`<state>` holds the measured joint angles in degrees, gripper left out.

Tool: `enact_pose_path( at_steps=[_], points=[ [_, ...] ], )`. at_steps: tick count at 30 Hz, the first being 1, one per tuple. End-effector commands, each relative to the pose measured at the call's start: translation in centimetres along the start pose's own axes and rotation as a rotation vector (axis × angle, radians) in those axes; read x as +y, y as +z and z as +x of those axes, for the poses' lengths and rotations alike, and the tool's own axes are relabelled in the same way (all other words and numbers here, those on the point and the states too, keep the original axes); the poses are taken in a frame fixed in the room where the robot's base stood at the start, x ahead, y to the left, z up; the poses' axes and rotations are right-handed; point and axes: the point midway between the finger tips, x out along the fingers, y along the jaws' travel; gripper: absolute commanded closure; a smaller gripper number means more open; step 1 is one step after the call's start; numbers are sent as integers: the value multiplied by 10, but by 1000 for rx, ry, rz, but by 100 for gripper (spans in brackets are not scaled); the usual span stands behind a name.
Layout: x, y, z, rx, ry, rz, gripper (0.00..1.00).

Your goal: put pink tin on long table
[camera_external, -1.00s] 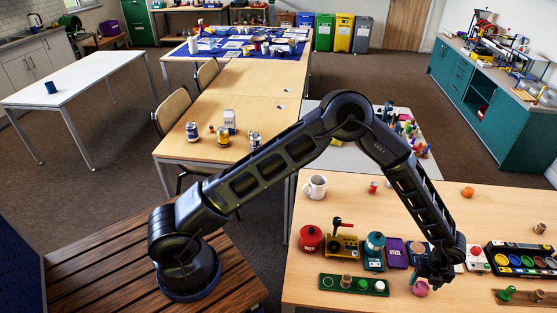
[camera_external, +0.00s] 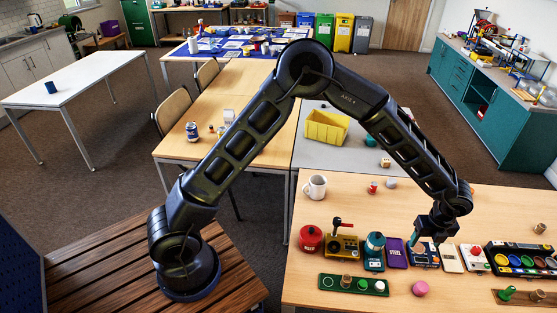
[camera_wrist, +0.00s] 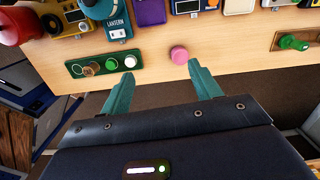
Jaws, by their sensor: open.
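The pink tin (camera_external: 420,288) is a small round pink piece standing near the front edge of the right-hand wooden table (camera_external: 320,285). My gripper (camera_external: 437,238) is above that table, higher than and behind the tin, apart from it. In the wrist view my gripper (camera_wrist: 162,82) is open and empty, its two green fingers spread wide. The tin (camera_wrist: 179,55) shows beyond the fingertips, between their lines. A long pale wooden table (camera_external: 250,80) runs back through the middle of the room, partly hidden by my arm.
A blue-labelled can (camera_external: 192,131) stands on the long table. A yellow bin (camera_external: 327,127) sits on a grey table.

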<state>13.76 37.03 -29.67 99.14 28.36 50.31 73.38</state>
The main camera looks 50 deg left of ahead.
Motion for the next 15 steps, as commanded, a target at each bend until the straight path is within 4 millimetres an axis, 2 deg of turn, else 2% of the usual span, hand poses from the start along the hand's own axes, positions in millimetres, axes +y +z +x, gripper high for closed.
enact_pose_path(
  at_steps=[1, 3, 8, 15],
  points=[
    [10, 12, -16, -17, -6, -47, 37],
    [24, 25, -35, -34, -12, -119, 37],
    [60, 54, -75, -69, -28, -288, 37],
    [121, 91, -131, -108, -64, -550, 37]
  ],
)
